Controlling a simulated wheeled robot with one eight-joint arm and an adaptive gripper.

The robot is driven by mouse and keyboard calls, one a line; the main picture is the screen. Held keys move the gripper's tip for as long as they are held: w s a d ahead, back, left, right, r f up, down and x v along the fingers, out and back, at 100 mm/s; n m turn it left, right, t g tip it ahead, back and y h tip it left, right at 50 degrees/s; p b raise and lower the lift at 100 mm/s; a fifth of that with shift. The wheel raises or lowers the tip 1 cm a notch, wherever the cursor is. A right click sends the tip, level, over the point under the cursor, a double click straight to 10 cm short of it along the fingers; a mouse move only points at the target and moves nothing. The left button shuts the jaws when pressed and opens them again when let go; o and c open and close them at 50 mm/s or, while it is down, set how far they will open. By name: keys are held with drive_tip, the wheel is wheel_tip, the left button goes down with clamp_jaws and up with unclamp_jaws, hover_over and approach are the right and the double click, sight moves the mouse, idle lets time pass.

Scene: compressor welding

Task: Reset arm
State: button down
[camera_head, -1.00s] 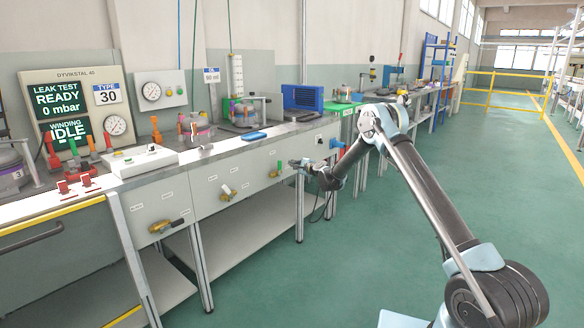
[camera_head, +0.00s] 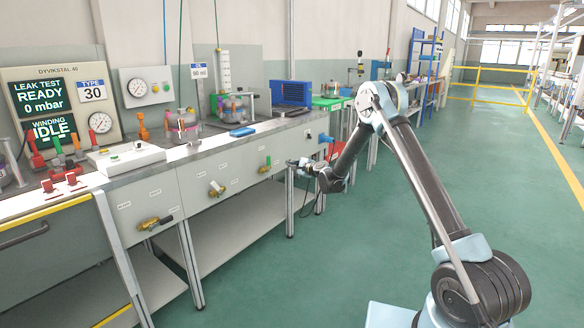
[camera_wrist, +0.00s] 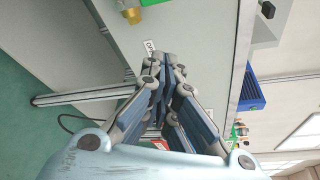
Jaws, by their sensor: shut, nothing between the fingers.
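My gripper (camera_head: 292,163) is in front of the bench's front panel, just right of a green-handled valve (camera_head: 266,165). It is apart from the valve and below the worktop edge. In the wrist view, my gripper (camera_wrist: 167,60) has its fingers together with nothing visible between them. The arm is bent, with its elbow raised above the gripper and the forearm sloping down to it.
The bench (camera_head: 150,195) runs along the left with several valves on its front. Green floor (camera_head: 370,230) is clear under the arm; a yellow railing (camera_head: 490,88) stands far back.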

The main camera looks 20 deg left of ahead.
idle(0.3)
drive_tip(key=s+d+r+n+g+h, duration=0.1)
drive_tip(key=s+d+r+n, duration=0.1)
drive_tip(key=d+r, duration=0.55)
drive_tip(key=s+d+r+n+h, duration=0.1)
drive_tip(key=s+d+r+n, duration=0.15)
drive_tip(key=d+r, duration=0.45)
drive_tip(key=s+d+r+n+g+h, duration=0.15)
drive_tip(key=s+d, duration=0.35)
drive_tip(key=d, duration=0.5)
drive_tip(key=s+d+r+n+h, duration=0.25)
drive_tip(key=s+d, duration=0.35)
drive_tip(key=d, duration=0.3)
drive_tip(key=s+d+f+n+g+h, duration=0.1)
drive_tip(key=s+d+f, duration=0.3)
drive_tip(key=s+d, duration=0.6)
drive_tip(key=s+d+f+n+g+h, duration=0.1)
drive_tip(key=s+d+f+h, duration=0.3)
drive_tip(key=s+d, duration=0.7)
drive_tip(key=s+d+f+n+g+h, duration=0.2)
drive_tip(key=s+d+f, duration=0.3)
drive_tip(key=s+d, duration=0.6)
drive_tip(key=s, duration=0.8)
drive_tip(key=shift+s+d+f, duration=0.15)
drive_tip(key=shift+d+f, duration=0.05)
drive_tip(key=shift+d, duration=0.05)
